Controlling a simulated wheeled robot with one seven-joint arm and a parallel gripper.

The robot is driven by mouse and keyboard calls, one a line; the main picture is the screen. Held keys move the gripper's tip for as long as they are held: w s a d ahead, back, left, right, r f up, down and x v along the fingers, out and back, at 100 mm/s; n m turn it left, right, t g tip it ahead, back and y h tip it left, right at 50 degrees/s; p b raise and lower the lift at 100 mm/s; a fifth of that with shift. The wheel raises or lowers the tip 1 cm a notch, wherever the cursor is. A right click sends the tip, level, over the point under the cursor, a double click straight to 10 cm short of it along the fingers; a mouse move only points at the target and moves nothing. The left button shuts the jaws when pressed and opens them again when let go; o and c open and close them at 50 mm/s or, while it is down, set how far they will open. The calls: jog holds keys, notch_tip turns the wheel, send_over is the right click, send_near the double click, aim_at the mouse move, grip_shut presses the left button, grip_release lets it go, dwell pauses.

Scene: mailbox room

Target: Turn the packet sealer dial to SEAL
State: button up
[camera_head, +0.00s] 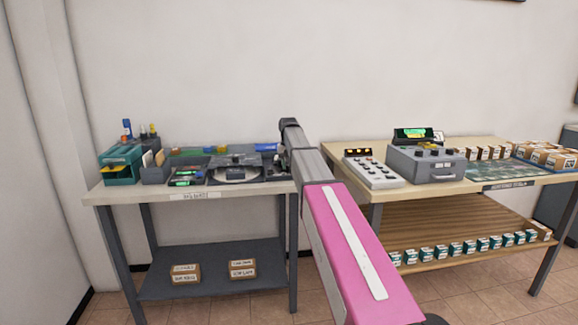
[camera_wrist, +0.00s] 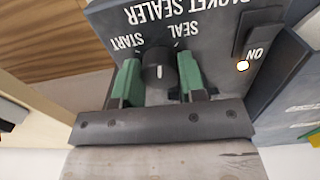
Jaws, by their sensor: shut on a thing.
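In the wrist view the packet sealer (camera_wrist: 215,50) is a dark grey panel with white lettering, seen upside down. Its round black dial (camera_wrist: 158,63) has a short white mark and sits below the words START and SEAL. I cannot tell for sure which word the mark points at. My gripper (camera_wrist: 159,76) has green fingers, one on each side of the dial, and is shut on it. In the head view my arm reaches to the right end of the left table, and the gripper and dial are hidden there.
An ON switch with a lit lamp (camera_wrist: 243,66) is beside the dial. The left table (camera_head: 110,195) holds a teal organiser (camera_head: 120,167) and several devices. The right table (camera_head: 430,193) carries a keypad box (camera_head: 373,170), a grey machine (camera_head: 427,164) and cartons. A gap separates the tables.

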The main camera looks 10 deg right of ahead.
aim_at(288, 165)
jog(key=shift+m, duration=0.6)
jog(key=o, duration=0.9)
jog(key=shift+r, duration=0.1)
notch_tip(288, 165, up, 11)
jog(key=shift+a+f, duration=0.1)
jog(key=shift+f, duration=0.05)
